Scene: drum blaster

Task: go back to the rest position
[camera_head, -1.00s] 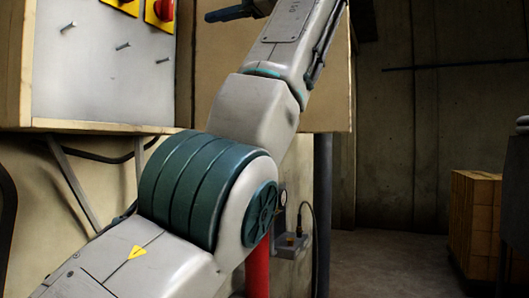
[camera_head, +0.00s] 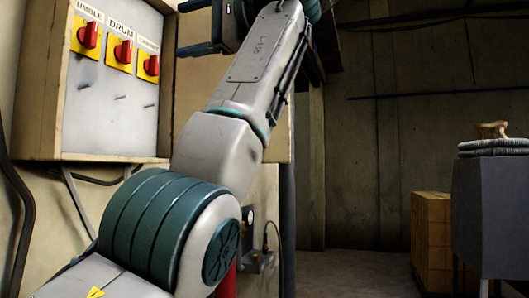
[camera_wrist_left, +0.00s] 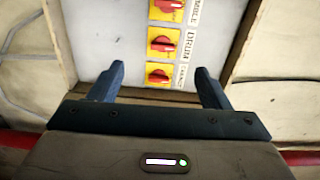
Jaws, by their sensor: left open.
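My left arm crosses the head view, with its open, empty gripper (camera_head: 194,27) near the top, to the right of the switch panel (camera_head: 105,125). The gripper also shows in the left wrist view (camera_wrist_left: 159,70), its two dark fingers apart with nothing between them. The panel carries three red rotary switches on yellow plates: a left one (camera_head: 89,36), a middle one marked DRUM (camera_head: 123,51) and a right one (camera_head: 149,66). In the left wrist view the switches lie beyond the fingertips. My right gripper is not in view.
A wooden frame surrounds the panel on the wall. A red pipe (camera_head: 227,284) stands behind my arm. The floor between is clear.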

